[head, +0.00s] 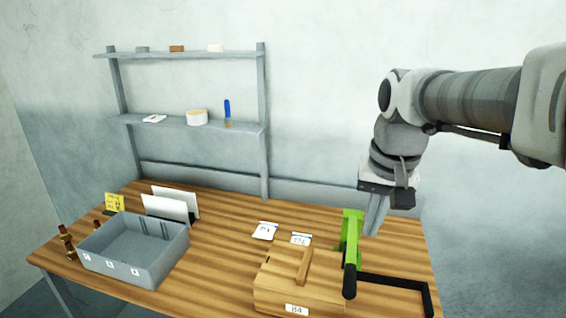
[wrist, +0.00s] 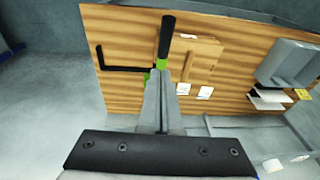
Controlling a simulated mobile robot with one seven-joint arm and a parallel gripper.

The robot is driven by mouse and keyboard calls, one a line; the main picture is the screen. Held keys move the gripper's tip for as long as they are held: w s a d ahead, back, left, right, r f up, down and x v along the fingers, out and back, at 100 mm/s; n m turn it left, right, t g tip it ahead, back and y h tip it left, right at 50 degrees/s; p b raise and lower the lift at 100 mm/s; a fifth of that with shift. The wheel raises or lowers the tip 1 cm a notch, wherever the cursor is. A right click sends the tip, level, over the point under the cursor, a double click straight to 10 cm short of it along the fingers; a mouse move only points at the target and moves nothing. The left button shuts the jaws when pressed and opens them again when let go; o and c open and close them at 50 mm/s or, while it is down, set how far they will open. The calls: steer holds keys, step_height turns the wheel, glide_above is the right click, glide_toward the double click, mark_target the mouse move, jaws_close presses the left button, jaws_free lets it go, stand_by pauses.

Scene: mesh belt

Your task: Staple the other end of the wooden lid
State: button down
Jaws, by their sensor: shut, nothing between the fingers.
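The wooden box with its lid (head: 285,278) sits at the front right of the table, with a raised wooden bar across its top and an "H4" label on its front. It also shows in the wrist view (wrist: 203,50). A green stapler (head: 352,232) with a black handle (head: 349,281) stands at the box's right end; its handle also shows in the wrist view (wrist: 167,36). My gripper (head: 373,232) is shut and empty, just behind and right of the stapler's green top. Whether it touches the stapler I cannot tell. The staples themselves are not visible.
A black L-shaped bar (head: 395,281) lies right of the stapler. Two labelled cards (head: 265,231) lie behind the box. A grey bin (head: 135,250), white panels (head: 170,206) and brown bottles (head: 66,241) stand left. A shelf (head: 190,123) stands behind. The table's middle is clear.

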glide_toward(353, 276)
steer(key=f, duration=0.2)
steer(key=w+f, duration=0.1)
steer(key=f, duration=0.2)
steer(key=shift+w+f, duration=0.15)
steer(key=shift+w, duration=0.05)
steer(key=shift+a+f, duration=0.1)
steer(key=shift+f, duration=0.4)
